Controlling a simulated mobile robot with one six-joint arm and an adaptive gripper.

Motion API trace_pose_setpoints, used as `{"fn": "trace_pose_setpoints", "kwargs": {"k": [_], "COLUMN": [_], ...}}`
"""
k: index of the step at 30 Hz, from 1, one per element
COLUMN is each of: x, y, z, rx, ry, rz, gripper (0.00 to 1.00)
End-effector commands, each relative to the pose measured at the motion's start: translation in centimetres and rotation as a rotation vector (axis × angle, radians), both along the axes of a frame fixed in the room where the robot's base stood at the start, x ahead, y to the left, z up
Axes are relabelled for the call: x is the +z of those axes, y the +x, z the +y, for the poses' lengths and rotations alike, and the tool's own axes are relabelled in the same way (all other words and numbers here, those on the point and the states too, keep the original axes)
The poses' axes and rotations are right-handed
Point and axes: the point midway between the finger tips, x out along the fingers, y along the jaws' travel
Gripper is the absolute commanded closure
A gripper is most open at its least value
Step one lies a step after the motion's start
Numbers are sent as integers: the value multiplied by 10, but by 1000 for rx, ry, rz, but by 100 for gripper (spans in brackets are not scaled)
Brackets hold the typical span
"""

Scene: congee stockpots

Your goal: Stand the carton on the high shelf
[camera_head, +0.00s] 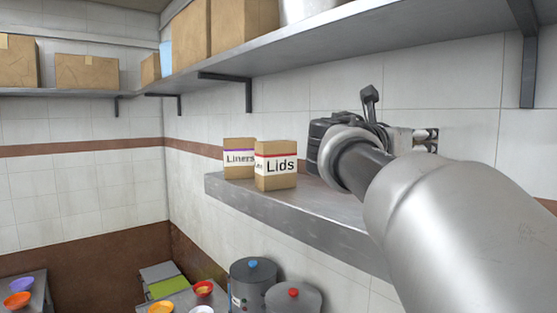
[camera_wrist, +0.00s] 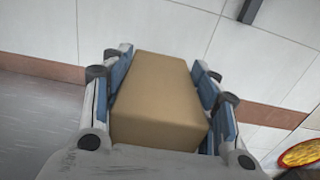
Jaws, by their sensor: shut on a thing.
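My gripper (camera_wrist: 160,100) is shut on a plain brown carton (camera_wrist: 158,95); blue pads lie along both of its sides. Only plain faces of this carton show in the wrist view, with no label visible. In the head view my gripper (camera_head: 375,125) is above the right part of a grey metal shelf (camera_head: 330,210), and its carton cannot be made out there. A higher metal shelf (camera_head: 400,48) runs along the wall above my gripper.
Cartons labelled Lids (camera_head: 275,167) and Liners (camera_head: 238,158) stand upright on the lower shelf, left of my gripper. Large cardboard boxes (camera_head: 245,22) fill part of the upper shelf. Black brackets (camera_head: 248,92) hang beneath it. Lidded pots (camera_head: 253,278) stand below.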

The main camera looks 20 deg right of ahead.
Motion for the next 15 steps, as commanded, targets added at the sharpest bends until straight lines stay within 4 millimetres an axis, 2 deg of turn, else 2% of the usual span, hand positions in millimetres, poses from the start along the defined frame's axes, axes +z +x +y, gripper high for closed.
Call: {"fn": "trace_pose_setpoints", "kwargs": {"k": [7,15], "x": [-32,-36], "y": [-1,-1], "z": [0,0], "rx": [0,0], "ry": [-1,-3], "rz": [1,-2], "gripper": [94,94]}}
